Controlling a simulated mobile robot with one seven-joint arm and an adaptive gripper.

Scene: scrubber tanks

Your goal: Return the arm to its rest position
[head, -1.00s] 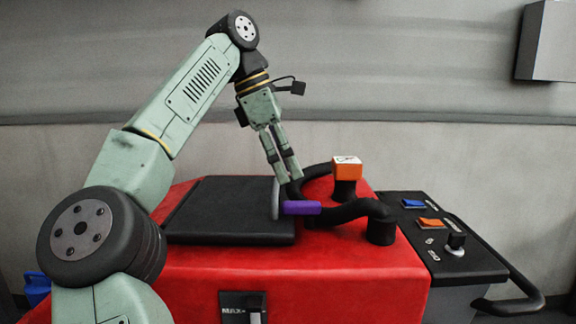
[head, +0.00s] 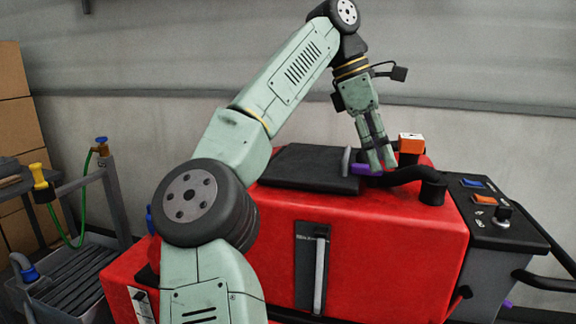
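My arm (head: 285,75) reaches up and over the red scrubber machine (head: 390,240), bent at the elbow near the top of the picture. My gripper (head: 380,168) points down over the machine's top. Its two fingers look close together, and I cannot tell whether a gap is between the tips. The fingertips overlap a purple grip (head: 362,169) beside an upright grey piece (head: 346,162). The grip is partly hidden behind them, and I cannot tell whether they touch it. I see no object clearly held.
A black lid (head: 300,165), an orange block (head: 411,143) and a black hose (head: 433,187) are on the machine. A control panel (head: 490,207) is at right. A grated basin (head: 75,275), a green hose (head: 85,190) and cardboard boxes (head: 15,115) stand left. Open air surrounds the upper arm.

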